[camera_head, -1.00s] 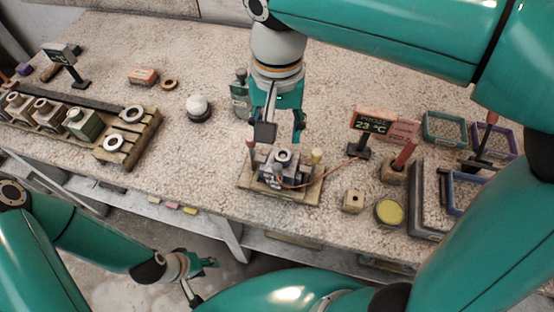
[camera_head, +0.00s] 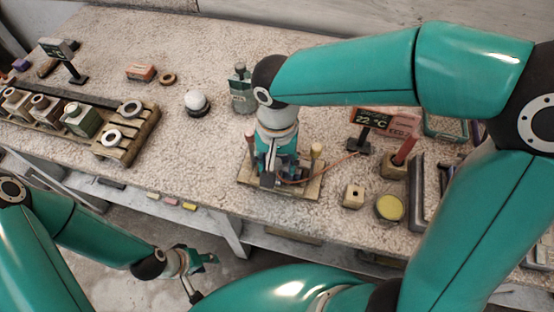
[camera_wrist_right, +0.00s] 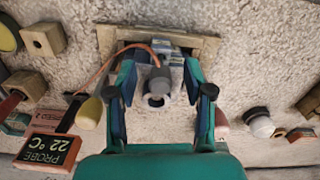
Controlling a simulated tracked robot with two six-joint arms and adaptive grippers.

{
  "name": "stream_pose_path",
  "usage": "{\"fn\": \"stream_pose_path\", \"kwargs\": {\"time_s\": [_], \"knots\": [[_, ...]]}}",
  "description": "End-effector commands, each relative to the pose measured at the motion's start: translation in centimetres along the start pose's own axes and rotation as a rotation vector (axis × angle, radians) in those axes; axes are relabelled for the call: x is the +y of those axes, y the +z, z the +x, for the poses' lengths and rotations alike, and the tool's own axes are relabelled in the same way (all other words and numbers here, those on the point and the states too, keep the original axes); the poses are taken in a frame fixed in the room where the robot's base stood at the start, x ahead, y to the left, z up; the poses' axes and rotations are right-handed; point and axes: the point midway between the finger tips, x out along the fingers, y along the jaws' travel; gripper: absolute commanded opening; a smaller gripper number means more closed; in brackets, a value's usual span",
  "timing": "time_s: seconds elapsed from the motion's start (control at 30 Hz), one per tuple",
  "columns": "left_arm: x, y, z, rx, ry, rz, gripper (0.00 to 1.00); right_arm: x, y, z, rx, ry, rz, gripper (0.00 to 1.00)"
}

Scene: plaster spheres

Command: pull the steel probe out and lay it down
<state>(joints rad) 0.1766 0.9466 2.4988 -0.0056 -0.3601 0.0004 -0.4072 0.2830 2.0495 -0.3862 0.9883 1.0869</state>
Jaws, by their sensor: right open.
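A small grey block assembly sits on a wooden base (camera_wrist_right: 110,36), whose left corner shows in the head view (camera_head: 246,181). An orange cable (camera_wrist_right: 107,66) runs from the probe display (camera_wrist_right: 47,148) to the block. My left gripper (camera_head: 203,274) is open and empty, low before the bench.
Upright handles stand on the base's corners, close to my right gripper. The display (camera_head: 367,122) stands to the right, with a small wooden block (camera_head: 353,195) and a yellow-topped round pot (camera_head: 389,208). A green bottle (camera_head: 242,92) and a white sphere (camera_head: 197,102) stand behind. Bench left of the base is clear.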

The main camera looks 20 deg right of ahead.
Motion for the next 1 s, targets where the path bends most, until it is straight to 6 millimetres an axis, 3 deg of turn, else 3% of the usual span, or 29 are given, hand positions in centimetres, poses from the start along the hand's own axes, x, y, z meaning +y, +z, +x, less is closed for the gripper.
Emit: {"fn": "stream_pose_path", "kwargs": {"time_s": [0.13,0.4,0.47,0.53,0.57,0.67,1.0], "knots": [[0.0,0.0,0.0,0.0,0.0,0.0,0.4,0.0,0.0,-0.01,0.0,0.0,0.0,0.52],[0.0,0.0,0.0,0.0,0.0,0.0,0.4,-0.01,0.0,-0.04,0.0,0.0,0.0,0.07],[0.0,0.0,0.0,0.0,0.0,0.0,0.4,-0.01,0.0,-0.04,0.0,0.0,0.0,0.0],[0.0,0.0,0.0,0.0,0.0,0.0,0.4,-0.01,0.0,-0.05,0.0,0.0,0.0,0.0],[0.0,0.0,0.0,0.0,0.0,0.0,0.4,-0.01,0.0,-0.05,0.0,0.0,0.0,0.18],[0.0,0.0,0.0,0.0,0.0,0.0,0.4,-0.01,0.0,-0.05,0.0,0.0,0.0,0.01],[0.07,0.0,-0.2,0.0,0.0,0.0,0.4,-0.02,-0.01,-0.32,0.001,-0.001,0.0,0.0]]}}
